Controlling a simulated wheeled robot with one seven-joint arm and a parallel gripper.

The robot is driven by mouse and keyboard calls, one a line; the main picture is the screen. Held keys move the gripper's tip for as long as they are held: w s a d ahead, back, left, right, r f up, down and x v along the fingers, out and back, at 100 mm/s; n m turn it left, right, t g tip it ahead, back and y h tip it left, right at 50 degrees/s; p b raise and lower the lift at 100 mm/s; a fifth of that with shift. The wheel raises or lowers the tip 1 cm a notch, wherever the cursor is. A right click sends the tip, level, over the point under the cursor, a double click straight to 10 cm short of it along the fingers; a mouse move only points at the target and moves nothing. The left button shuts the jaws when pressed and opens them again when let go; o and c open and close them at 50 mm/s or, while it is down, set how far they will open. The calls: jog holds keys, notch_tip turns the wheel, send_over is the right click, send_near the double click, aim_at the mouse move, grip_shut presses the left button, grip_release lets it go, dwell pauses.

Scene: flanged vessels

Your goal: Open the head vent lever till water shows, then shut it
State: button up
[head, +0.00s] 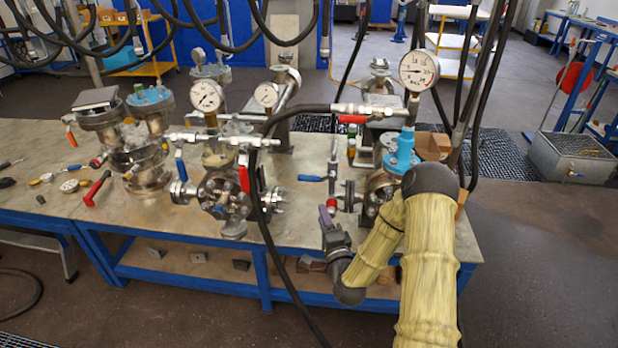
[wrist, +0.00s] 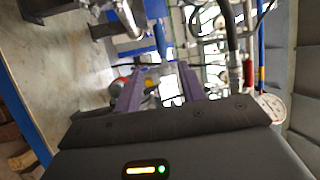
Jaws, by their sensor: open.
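My gripper (head: 326,214) is in front of the right-hand vessel (head: 381,186), low near the table's front edge. Its purple fingers are apart in the wrist view (wrist: 158,76), with no part clearly held between them. A red lever (head: 352,119) sits on the upper pipe of that vessel. A blue lever (head: 312,178) sticks out to the left of it, left of my gripper. In the wrist view a blue handle (wrist: 160,38) shows beyond the fingertips and a red lever (wrist: 249,72) at right. Which lever is the head vent I cannot tell. No water is visible.
A middle vessel (head: 222,195) and a left vessel (head: 135,165) stand on the bench (head: 290,232) with more levers. A pressure gauge (head: 419,70) rises above the right vessel. A black hose (head: 262,215) hangs across the bench front. Open floor lies in front.

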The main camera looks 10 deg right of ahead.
aim_at(309, 178)
jog(key=p+x, duration=0.4)
jog(key=x, duration=1.1)
jog(key=shift+w+r, duration=0.1)
jog(key=shift+w, duration=0.1)
jog(key=shift+c, duration=0.4)
grip_shut()
